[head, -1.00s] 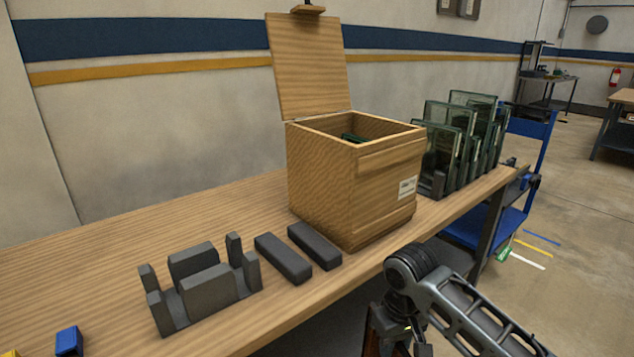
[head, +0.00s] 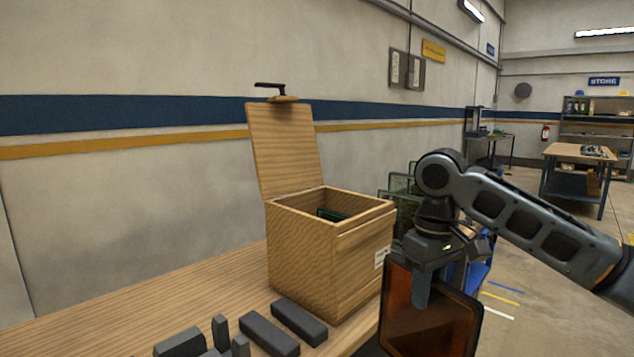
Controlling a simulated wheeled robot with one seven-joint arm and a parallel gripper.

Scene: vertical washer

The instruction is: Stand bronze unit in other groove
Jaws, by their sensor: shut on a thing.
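My gripper (head: 424,290) is shut on the top edge of the bronze unit (head: 440,318), a dark-framed panel with a brown, see-through face. The unit hangs upright in front of the bench, right of the wooden box, and its lower edge is cut off by the picture. The grey grooved stand (head: 180,342) is at the bottom left on the bench. Only its upper blocks and posts show, so its grooves are mostly out of view.
An open wooden box (head: 322,262) with its lid (head: 284,150) raised stands on the bench (head: 150,316); something green lies inside. Two dark bars (head: 284,328) lie between box and stand. Glass panels (head: 398,190) stand behind my arm. The bench left of the box is clear.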

